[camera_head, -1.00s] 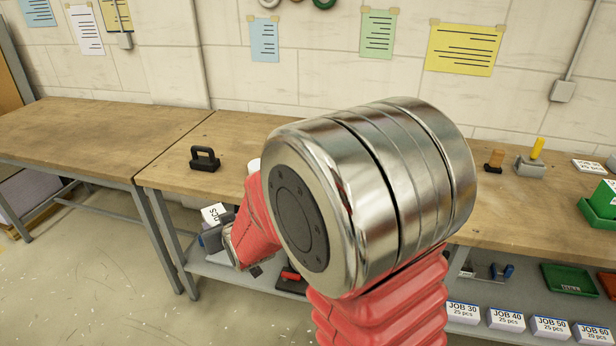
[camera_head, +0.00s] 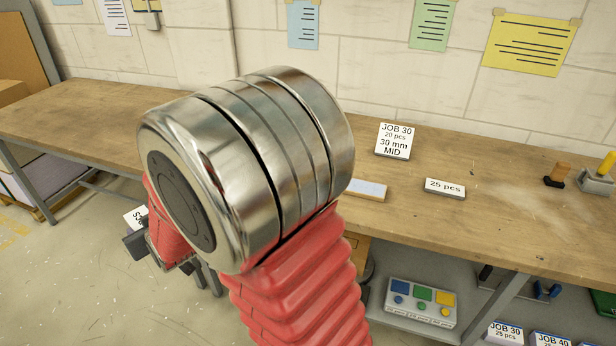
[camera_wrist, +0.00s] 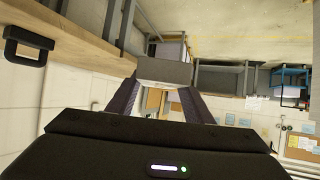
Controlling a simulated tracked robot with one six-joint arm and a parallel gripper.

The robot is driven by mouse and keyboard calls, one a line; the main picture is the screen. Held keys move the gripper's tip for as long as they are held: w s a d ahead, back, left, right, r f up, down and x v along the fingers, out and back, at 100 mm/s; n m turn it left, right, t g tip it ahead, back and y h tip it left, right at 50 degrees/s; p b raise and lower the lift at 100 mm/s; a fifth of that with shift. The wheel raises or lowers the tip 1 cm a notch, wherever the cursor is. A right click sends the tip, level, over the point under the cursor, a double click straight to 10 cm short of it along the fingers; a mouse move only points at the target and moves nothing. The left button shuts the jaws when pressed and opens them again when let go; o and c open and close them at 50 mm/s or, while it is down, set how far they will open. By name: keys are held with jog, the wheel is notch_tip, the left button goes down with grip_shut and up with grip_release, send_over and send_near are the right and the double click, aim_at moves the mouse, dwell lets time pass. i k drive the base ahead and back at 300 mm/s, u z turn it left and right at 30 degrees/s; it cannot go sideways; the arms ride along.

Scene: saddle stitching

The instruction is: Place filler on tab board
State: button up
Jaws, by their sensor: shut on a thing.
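My gripper (camera_head: 138,238) hangs low at the left in the head view, partly behind my arm. It is shut on a block with a white printed face (camera_head: 135,215), its lettering tilted and ending in "pcs". In the wrist view a pale grey block (camera_wrist: 165,72) sits between the two dark fingertips (camera_wrist: 160,92). The block is in front of the bench, over the floor. I cannot tell for sure which thing is the tab board. On the bench stand a "JOB 30, 20 pcs, 30 mm MID" card (camera_head: 394,141), a "25 pcs" label block (camera_head: 445,187) and a low pale block (camera_head: 366,189).
The wooden bench (camera_head: 440,235) runs along the wall, with clear top around the cards. A button panel (camera_head: 420,302) sits on the lower shelf. A black handled tool (camera_wrist: 28,45) stands on the bench in the wrist view. My arm hides much of the bench.

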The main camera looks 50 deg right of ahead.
aim_at(366, 187)
jog(key=u, duration=0.05)
jog(key=i, duration=1.35)
jog(key=z, duration=0.6)
jog(key=i, duration=0.4)
jog(key=z, duration=0.35)
